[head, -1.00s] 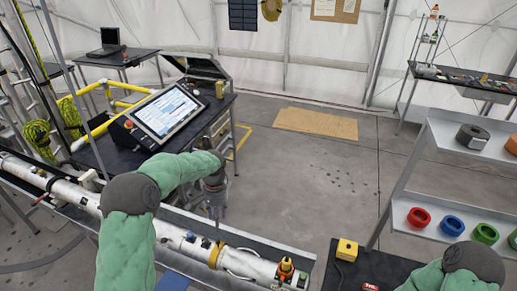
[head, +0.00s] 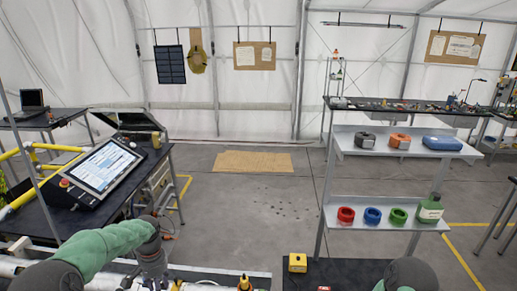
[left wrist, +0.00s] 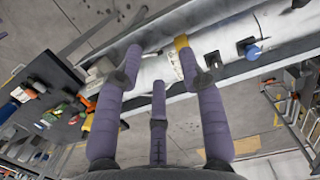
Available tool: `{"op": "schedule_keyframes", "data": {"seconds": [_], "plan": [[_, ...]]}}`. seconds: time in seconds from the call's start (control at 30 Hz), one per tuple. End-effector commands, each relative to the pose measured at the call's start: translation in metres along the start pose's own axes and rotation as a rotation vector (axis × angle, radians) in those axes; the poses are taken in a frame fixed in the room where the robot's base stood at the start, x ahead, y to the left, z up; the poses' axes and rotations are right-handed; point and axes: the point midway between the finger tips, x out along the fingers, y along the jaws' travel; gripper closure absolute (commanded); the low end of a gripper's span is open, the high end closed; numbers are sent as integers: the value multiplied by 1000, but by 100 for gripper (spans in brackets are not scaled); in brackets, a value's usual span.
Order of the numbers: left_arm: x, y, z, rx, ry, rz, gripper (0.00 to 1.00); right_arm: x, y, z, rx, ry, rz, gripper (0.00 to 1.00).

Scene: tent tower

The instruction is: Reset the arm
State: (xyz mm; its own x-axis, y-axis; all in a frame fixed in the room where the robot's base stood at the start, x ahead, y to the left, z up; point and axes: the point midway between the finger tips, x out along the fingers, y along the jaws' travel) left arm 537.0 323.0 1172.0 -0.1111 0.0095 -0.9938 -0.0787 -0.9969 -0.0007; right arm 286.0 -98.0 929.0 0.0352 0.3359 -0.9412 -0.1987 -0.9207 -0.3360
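My left arm (head: 110,243), in a green sleeve with dark joints, enters the head view at lower left and reaches over the white pipe (head: 103,283). In the left wrist view my left gripper (left wrist: 160,60) has its three purple-grey fingers spread. It is open and empty, with its fingers over the pipe (left wrist: 222,42) and its support; I cannot tell whether they touch. Only a dark joint and green part of my right arm (head: 408,275) show at the bottom right of the head view. The right gripper is out of view.
A table with a tilted screen (head: 103,173) stands left. A yellow box (head: 298,262) sits on a dark table at front. The floor between is open.

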Motion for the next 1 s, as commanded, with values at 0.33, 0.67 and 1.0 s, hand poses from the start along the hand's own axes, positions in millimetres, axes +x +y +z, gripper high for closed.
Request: {"op": "schedule_keyframes", "data": {"seconds": [0.33, 0.67, 1.0], "plan": [[49, 23, -2, 15, 13, 43, 60, 16, 6, -1, 0, 1, 0, 51], [137, 69, 2, 24, 40, 129, 60, 44, 16, -2, 0, 0, 0, 51], [312, 166, 52, -40, 81, 296, 60, 109, 39, -4, 0, 0, 0, 51]]}}
